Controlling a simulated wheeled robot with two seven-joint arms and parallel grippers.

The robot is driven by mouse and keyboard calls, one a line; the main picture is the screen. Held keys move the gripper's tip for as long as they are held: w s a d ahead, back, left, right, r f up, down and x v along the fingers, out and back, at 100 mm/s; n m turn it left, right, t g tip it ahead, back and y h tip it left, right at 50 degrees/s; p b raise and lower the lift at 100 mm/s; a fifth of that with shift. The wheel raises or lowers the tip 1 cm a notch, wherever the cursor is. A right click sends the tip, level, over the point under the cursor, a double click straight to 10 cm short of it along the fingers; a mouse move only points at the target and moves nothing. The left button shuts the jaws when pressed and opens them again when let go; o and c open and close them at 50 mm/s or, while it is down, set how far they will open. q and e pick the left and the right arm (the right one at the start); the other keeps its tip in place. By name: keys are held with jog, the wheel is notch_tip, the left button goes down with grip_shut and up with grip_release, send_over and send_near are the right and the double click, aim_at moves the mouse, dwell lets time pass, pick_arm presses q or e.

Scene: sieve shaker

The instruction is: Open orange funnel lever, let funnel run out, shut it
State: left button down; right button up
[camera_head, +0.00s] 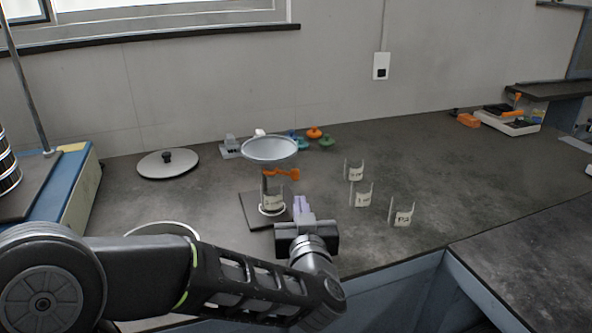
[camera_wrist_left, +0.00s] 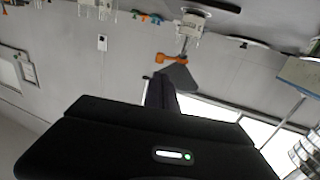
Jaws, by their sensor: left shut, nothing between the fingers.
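The grey funnel (camera_head: 270,149) stands upright near the middle of the bench. Its orange lever (camera_head: 284,174) sticks out sideways below the cone. A labelled clear cup (camera_head: 273,203) stands under the funnel on a dark base plate (camera_head: 252,213). My left gripper (camera_head: 301,203) is shut and empty, in front of and to the right of the cup, apparently lower than the lever in the head view. The left wrist view is turned over; there the orange lever (camera_wrist_left: 172,58) and the funnel (camera_wrist_left: 180,78) show just beyond the fingers. Any contact is unclear. My right gripper is out of view.
Several labelled clear holders (camera_head: 363,195) stand to the right of the funnel. A round lid (camera_head: 167,163) lies to the left, and small coloured pieces (camera_head: 314,133) lie behind. A blue-sided machine (camera_head: 78,190) stands at the left edge. The bench's right side is mostly clear.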

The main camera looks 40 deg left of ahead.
aim_at(295, 176)
pick_arm(q)
jog(key=p+x, duration=0.1)
jog(key=x, duration=0.7)
jog(key=shift+w+a+f+p, duration=0.1)
jog(key=shift+w+a+p, duration=0.15)
jog(key=shift+w+p, duration=0.1)
jog(key=shift+w+a, duration=0.45)
jog(key=shift+w, duration=0.05)
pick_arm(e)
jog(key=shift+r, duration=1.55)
pick_arm(q)
jog(key=shift+w, duration=0.1)
